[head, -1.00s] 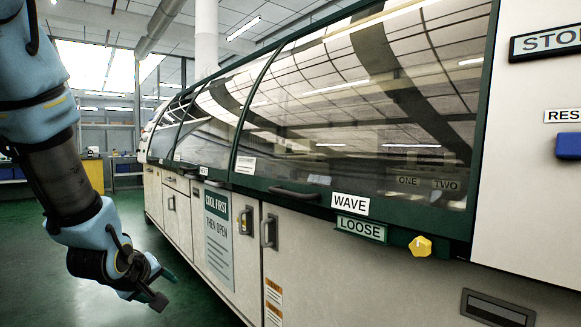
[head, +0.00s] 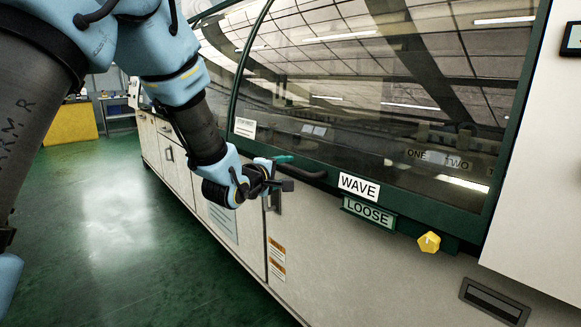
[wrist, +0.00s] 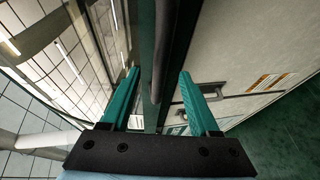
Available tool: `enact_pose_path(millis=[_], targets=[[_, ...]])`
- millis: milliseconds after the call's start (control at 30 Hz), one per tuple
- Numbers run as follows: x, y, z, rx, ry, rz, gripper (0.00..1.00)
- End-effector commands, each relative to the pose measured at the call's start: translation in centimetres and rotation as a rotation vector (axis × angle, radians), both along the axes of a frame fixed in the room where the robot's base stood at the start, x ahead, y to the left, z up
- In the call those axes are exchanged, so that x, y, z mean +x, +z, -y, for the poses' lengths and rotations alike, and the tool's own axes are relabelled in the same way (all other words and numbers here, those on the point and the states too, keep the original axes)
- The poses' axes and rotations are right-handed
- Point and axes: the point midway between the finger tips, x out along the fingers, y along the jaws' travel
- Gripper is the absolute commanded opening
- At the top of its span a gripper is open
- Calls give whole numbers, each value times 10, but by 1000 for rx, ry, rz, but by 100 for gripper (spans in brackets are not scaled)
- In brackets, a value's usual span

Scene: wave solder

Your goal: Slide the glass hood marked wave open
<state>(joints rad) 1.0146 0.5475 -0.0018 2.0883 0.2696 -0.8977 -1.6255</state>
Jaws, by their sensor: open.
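The glass hood (head: 350,90) marked with a white WAVE label (head: 359,187) is a curved pane in a dark green frame, and it looks down over the machine. Its dark bar handle (head: 307,174) is on the lower rail, left of the label. My gripper (head: 287,172) is open at the left end of this handle. In the wrist view, the handle (wrist: 161,55) runs between the two green fingers of my gripper (wrist: 159,72), with gaps on both sides. The handle's far left end is hidden behind my gripper in the head view.
A green LOOSE plate (head: 368,212) and a yellow knob (head: 429,242) sit below the label. Cabinet doors with a door handle (head: 275,203) lie below the rail. Open green floor (head: 120,220) is at the left.

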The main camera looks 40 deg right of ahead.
Motion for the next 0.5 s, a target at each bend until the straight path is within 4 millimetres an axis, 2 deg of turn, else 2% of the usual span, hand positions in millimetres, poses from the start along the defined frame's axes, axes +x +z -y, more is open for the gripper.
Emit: enact_pose_path(millis=[100,200,500], targets=[[6,-2,18,-1,-1,0,62],[9,-5,27,1,0,0,62],[12,-7,33,1,1,0,62]])
